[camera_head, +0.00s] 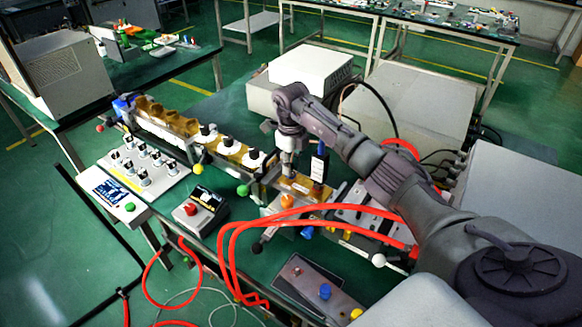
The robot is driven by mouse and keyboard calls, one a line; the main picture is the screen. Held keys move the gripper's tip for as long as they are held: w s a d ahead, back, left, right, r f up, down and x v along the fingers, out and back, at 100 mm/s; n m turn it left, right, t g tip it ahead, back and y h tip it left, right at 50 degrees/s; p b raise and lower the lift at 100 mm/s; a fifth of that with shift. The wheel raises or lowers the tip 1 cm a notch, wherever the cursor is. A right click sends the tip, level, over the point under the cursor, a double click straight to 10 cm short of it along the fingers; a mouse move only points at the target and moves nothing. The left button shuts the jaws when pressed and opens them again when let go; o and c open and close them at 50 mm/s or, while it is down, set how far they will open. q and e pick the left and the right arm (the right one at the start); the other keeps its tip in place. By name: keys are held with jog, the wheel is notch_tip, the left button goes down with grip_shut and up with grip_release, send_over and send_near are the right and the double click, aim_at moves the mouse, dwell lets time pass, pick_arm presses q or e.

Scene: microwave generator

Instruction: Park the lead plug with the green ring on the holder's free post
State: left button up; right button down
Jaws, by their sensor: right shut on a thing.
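My right gripper (288,168) reaches down from the right arm over the amber-topped part of the long microwave bench. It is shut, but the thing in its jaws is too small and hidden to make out. No green ring on a plug can be made out, nor a free post. My left gripper is not in view.
The bench line with amber blocks (165,117) runs to the upper left. A panel with several knobs (145,165), a box with a red button (195,209) and a box with a blue knob (318,284) stand in front. Red leads loop over the table edge.

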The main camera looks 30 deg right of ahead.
jog(key=n+b, duration=0.3)
jog(key=n, duration=0.3)
jog(key=shift+f, duration=0.15)
jog(key=n+b, duration=0.2)
jog(key=n, duration=0.4)
jog(key=shift+n+b, duration=0.35)
jog(key=shift+n, duration=0.05)
jog(key=n, duration=0.3)
jog(key=shift+n+b, duration=0.3)
jog(key=shift+b, duration=0.1)
jog(key=n, duration=0.3)
jog(key=shift+n+b, duration=0.3)
jog(key=n, duration=0.6)
jog(key=shift+n+b, duration=0.3)
jog(key=shift+b, duration=0.05)
jog(key=c, duration=0.9)
grip_release()
